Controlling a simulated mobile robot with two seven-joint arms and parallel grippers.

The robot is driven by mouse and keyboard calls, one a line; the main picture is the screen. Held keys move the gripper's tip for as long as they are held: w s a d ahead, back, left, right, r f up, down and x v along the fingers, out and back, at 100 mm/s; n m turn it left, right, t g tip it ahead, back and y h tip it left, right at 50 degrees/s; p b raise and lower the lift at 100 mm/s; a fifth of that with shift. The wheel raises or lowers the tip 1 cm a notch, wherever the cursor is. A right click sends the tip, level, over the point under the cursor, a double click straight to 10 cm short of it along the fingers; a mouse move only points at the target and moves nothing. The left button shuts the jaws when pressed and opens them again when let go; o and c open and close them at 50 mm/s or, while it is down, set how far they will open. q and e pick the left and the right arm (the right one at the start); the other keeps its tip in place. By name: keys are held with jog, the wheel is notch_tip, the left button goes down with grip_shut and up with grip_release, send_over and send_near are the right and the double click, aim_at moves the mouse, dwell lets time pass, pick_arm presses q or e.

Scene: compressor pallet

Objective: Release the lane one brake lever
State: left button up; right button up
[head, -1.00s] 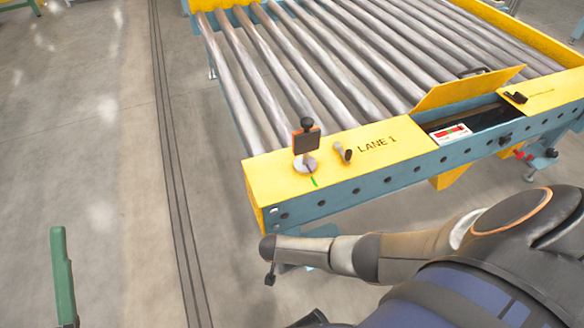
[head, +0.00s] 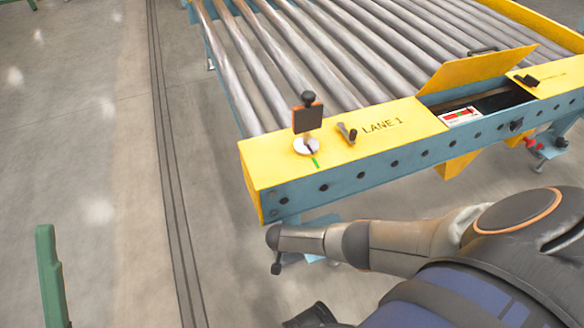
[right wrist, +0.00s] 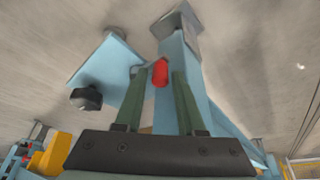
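The lane one end panel (head: 270,160) is yellow and marked LANE 1. Near its left end a lever-like part (head: 308,118) stands upright on a white disc, with a black knob and an orange-edged dark plate. A green mark (head: 315,162) lies beside the disc. A small grey handle (head: 347,134) stands beside the lettering; which is the brake lever I cannot tell. My right gripper (right wrist: 161,72) has its green fingers apart, with a red part (right wrist: 160,73) between or behind the tips. A green bar at lower left, apparently a finger of my left gripper (head: 50,275), shows alone.
Metal rollers (head: 300,55) run behind the panel. A raised yellow lid (head: 470,72) stands over an open box with a red-and-white label (head: 461,117). The right wrist view shows a blue support (right wrist: 195,85) and black knob (right wrist: 86,97). Floor at left is clear.

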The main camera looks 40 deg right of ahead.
jog(key=shift+c, duration=0.4)
grip_shut()
